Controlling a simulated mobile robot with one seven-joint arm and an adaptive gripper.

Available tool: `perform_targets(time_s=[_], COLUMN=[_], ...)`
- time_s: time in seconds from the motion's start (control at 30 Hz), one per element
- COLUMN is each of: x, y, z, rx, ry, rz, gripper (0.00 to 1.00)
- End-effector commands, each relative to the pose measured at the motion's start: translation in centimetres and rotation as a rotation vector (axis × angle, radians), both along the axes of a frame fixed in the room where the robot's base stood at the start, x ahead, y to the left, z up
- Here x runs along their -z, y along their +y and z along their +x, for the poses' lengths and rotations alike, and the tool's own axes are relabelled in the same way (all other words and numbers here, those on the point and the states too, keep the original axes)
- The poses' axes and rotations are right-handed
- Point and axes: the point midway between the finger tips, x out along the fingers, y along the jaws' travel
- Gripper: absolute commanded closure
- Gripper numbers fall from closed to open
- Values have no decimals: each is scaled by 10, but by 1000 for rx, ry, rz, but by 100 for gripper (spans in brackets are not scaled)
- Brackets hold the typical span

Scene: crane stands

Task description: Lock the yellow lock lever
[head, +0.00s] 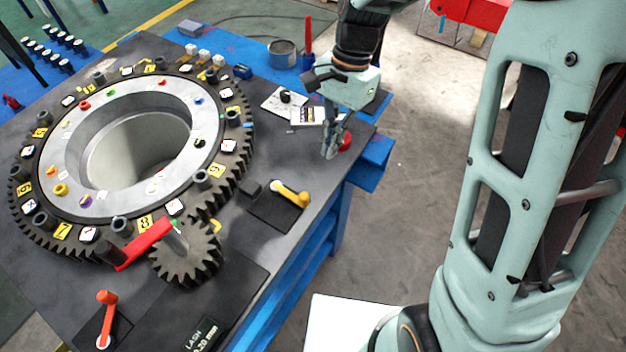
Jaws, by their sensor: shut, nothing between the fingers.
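The yellow lock lever (292,194) sits on a dark square plate near the right edge of the table. My gripper (331,152) is shut and empty, pointing down near the table's right edge. It is above and to the right of the yellow lever in the picture, apart from it. A red round knob (345,141) is right beside or behind the fingertips; I cannot tell whether they touch it.
A large toothed ring (228,160) with numbered tags fills the table's left side. A small gear (186,262) with a red arm (143,244) stands below it. An orange lever (106,312) is at lower left. Papers (284,102) and a cup (282,54) lie beyond.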

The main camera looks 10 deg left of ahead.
Motion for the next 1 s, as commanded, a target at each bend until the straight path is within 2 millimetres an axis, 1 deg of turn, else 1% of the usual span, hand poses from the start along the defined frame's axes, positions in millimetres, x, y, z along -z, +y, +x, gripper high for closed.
perform_targets(time_s=[0.03, 0.1, 0.33, 0.4, 0.5, 0.6, 0.73, 1.0], x=[11, 26, 72, 67, 68, 68, 69, 69], y=[1, 3, 8, 15, 21, 24, 26, 27], z=[-4, -8, -18, -29, -40, -47, -51, -51], rx=[-2, -2, -2, -4, -4, -2, -1, -1], ry=[5, 6, 5, 1, 0, 0, -1, -1], rz=[-1, -2, -1, 0, 0, 0, 0, 1], gripper=[100, 100, 100, 100, 100, 100, 100, 100])
